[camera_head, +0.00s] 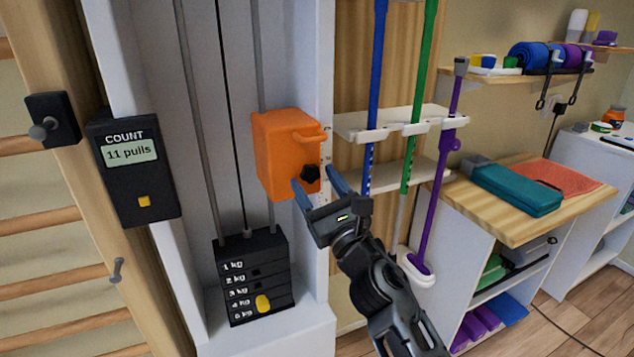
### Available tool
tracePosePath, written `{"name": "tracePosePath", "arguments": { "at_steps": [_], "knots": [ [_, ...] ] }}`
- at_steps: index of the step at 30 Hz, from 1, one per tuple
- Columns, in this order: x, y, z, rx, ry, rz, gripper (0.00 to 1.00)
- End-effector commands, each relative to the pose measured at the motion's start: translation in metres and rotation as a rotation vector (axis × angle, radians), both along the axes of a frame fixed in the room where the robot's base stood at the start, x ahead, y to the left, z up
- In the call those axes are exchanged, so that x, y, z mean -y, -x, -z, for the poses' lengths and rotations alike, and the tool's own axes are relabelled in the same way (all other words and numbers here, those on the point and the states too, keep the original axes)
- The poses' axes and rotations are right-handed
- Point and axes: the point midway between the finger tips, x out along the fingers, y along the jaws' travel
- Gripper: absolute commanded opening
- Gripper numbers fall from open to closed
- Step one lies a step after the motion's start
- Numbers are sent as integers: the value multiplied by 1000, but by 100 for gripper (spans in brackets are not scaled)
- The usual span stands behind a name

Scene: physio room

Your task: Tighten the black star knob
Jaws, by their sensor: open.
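The black star knob (311,174) sits on the lower right of the front of an orange box-shaped carriage (277,160), which is mounted on the right side of a white pulley column. My gripper (317,187) is open, with its two blue fingers pointing up at the knob. In the picture one finger lies to the lower left of the knob and the other to its right. I cannot tell from this view whether the fingers touch the knob or how deep they reach around it.
A weight stack (254,278) with a yellow pin stands below in the column. A counter (134,170) reading "11 pulls" hangs at left. At right, blue, green and purple poles stand in a white rack (398,122), close to my arm. A wooden-topped cabinet (540,225) is farther right.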

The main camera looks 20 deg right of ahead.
Motion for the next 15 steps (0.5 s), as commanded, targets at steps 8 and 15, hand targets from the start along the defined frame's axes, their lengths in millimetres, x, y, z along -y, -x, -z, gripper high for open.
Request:
{"name": "tracePosePath", "arguments": {
  "at_steps": [8, 15],
  "knots": [
    [0, -2, 0, -1, 0, 0, 64],
    [0, -2, 0, -1, -1, 0, 43]
  ]
}}
